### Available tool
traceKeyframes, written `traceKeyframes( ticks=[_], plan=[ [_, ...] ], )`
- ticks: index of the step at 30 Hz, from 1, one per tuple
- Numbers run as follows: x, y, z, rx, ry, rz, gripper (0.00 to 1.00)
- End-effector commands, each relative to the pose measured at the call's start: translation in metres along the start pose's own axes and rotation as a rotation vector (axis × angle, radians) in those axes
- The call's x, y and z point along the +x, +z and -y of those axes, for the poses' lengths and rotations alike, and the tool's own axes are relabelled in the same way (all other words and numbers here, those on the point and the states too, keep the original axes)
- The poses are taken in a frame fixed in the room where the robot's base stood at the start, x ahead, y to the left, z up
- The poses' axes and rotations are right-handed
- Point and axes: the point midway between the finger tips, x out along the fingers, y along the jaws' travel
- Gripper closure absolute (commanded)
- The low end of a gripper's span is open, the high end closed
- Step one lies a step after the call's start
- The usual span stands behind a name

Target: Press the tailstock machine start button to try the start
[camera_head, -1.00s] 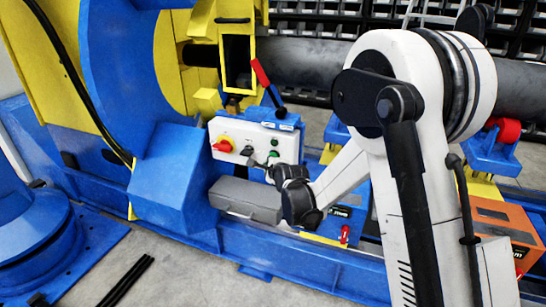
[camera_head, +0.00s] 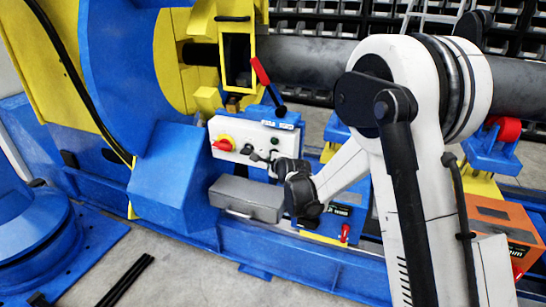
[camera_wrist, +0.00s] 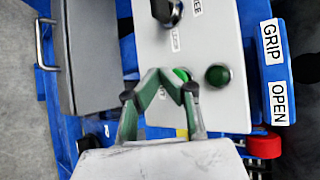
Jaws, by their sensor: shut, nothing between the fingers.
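The white control box (camera_head: 232,130) is on the blue machine in the head view; its pale face also shows in the wrist view (camera_wrist: 218,112). A bright green button (camera_wrist: 181,75) is partly hidden behind my fingertips in the wrist view. A darker green round button or lamp (camera_wrist: 218,75) sits beside it, uncovered; it shows small in the head view (camera_head: 274,141). In the wrist view my gripper (camera_wrist: 167,80) overlaps the bright button. I cannot tell whether it touches.
A red knob on yellow (camera_head: 223,144) and a black selector (camera_wrist: 167,10) share the panel. A grey box (camera_head: 246,197) sits below it. A red-tipped lever (camera_head: 261,72) stands above. A GRIP/OPEN label plate (camera_wrist: 276,72) borders the panel.

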Motion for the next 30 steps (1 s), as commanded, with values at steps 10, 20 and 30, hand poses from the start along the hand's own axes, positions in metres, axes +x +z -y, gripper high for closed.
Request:
traceKeyframes(
  ticks=[10, 20, 30],
  plan=[
    [0.0000, 0.0000, 0.0000, 0.000, 0.000, 0.000, 1.00],
    [0.0000, 0.0000, 0.0000, 0.000, 0.000, 0.000, 1.00],
    [0.0054, -0.0037, 0.0031, 0.001, 0.000, 0.000, 1.00]
  ],
)
